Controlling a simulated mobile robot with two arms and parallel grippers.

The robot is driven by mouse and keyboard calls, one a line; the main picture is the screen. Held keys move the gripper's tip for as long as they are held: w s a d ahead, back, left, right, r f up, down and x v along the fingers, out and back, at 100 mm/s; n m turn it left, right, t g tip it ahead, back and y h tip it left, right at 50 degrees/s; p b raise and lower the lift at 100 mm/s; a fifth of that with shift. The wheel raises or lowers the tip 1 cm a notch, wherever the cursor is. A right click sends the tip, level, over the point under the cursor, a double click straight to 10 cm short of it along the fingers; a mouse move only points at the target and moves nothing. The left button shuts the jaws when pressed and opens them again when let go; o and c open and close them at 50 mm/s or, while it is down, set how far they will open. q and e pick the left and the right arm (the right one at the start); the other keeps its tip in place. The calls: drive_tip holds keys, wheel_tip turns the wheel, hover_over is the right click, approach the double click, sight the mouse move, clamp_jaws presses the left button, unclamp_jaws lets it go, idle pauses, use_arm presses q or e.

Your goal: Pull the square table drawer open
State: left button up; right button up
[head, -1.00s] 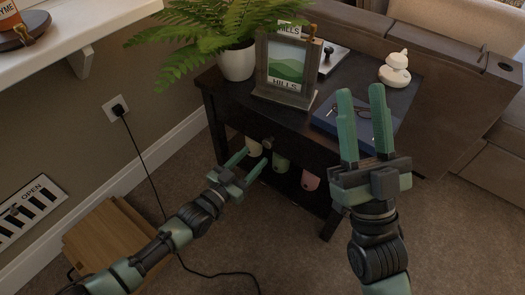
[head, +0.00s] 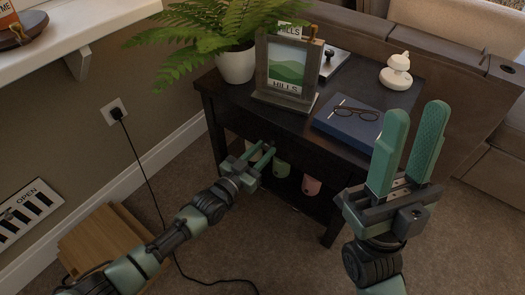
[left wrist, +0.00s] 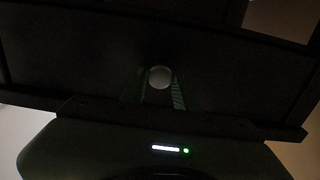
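The square table (head: 345,98) is dark, with its drawer front (head: 295,150) below the top, facing me. In the left wrist view the dark drawer front (left wrist: 230,75) fills most of the picture, with a round pale knob (left wrist: 159,77) at its middle. My left gripper (head: 266,158) is at the drawer front in the head view, its two green fingers apart. In the left wrist view the fingers (left wrist: 160,92) stand on either side of the knob; contact cannot be seen. My right gripper (head: 408,150) is open and empty, pointing up in front of the table's right side.
On the table stand a potted fern (head: 236,66), a picture frame (head: 288,72), a blue book with glasses (head: 349,120) and a white stacked ornament (head: 396,72). Cups (head: 311,185) show below the drawer. A wooden box (head: 103,240) and cable lie at left.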

use_arm(q)
clamp_jaws()
idle(1.1)
